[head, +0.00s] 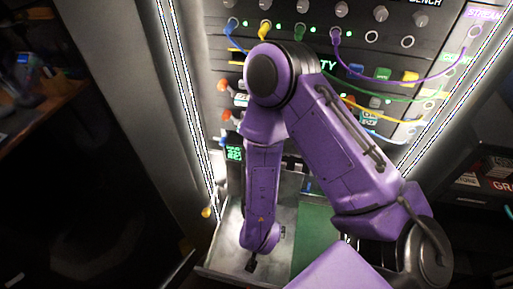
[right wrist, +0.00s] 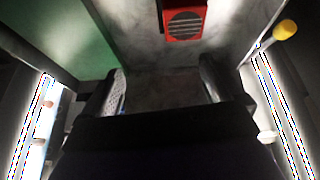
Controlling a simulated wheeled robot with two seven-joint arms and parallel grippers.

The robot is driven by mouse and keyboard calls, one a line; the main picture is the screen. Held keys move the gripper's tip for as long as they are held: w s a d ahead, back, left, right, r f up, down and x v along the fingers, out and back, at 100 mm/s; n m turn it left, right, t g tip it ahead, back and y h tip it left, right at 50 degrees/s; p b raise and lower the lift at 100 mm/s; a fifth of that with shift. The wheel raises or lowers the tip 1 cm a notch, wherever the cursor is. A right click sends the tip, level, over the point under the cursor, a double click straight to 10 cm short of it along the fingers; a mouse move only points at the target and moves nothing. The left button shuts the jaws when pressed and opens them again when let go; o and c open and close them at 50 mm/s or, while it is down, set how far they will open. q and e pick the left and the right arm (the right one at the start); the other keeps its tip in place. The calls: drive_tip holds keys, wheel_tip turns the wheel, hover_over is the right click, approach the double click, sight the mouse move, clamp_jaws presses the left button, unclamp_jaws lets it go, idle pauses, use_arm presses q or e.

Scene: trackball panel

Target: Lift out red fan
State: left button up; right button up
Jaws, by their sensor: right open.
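The red fan (right wrist: 185,22), a red block with a dark slatted grille, lies on the grey metal floor of the tray at the top of the right wrist view. In the head view the right wrist points down into the tray. My left gripper is not in view.
The open metal tray (head: 222,250) has a green section (head: 311,245) beside the bare floor. A panel with knobs, jacks and coloured cables (head: 380,80) stands behind it. Bright light strips run along both sides. A yellow knob (right wrist: 285,29) stands near the tray's edge.

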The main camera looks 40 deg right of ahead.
drive_tip(key=shift+m, duration=0.4)
drive_tip(key=w+f+b, duration=0.1)
drive_tip(key=f, duration=0.2)
drive_tip(key=w+a+f+b, duration=0.1)
drive_tip(key=f, duration=0.2)
drive_tip(key=w+f+b, duration=0.1)
drive_tip(key=f+b, duration=0.1)
drive_tip(key=f, duration=0.1)
drive_tip(key=shift+w+a+f, duration=0.25)
drive_tip(key=shift+w+a, duration=0.05)
drive_tip(key=shift+a, duration=0.05)
drive_tip(key=shift+w+d+f, duration=0.15)
drive_tip(key=shift+f, duration=0.2)
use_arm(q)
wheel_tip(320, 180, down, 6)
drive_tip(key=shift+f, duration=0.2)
use_arm(e)
drive_tip(key=shift+r, duration=0.1)
drive_tip(key=c, duration=1.1)
